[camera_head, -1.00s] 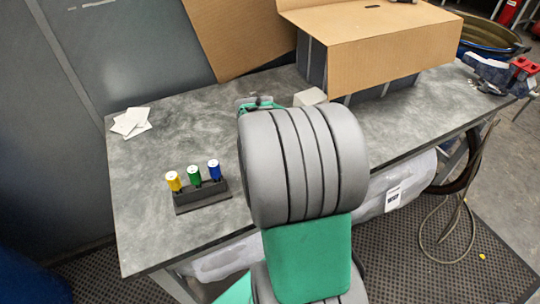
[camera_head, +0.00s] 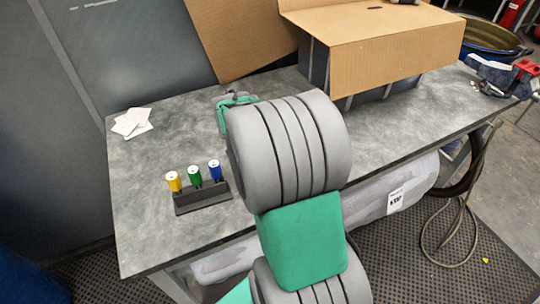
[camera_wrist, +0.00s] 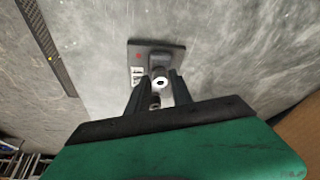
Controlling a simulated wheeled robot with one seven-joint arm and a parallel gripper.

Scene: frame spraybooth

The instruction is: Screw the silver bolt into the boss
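In the wrist view my gripper (camera_wrist: 159,78) reaches toward a small grey plate (camera_wrist: 135,47) that carries a raised block, a red dot and a label. Its two dark fingers stand apart. A pale ring-shaped piece with a dark centre (camera_wrist: 160,83) shows between the fingertips. I cannot tell whether it is the boss or the head of the silver bolt, or whether the fingers touch it. A small dark piece shows lower between the fingers.
A dark rack (camera_head: 203,197) with yellow, green and blue cylinders stands on the grey workbench (camera_head: 150,225), left of my arm. White cards (camera_head: 132,122) lie at the back left. A cardboard box (camera_head: 375,40) stands at the back. The bench between cards and arm is clear.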

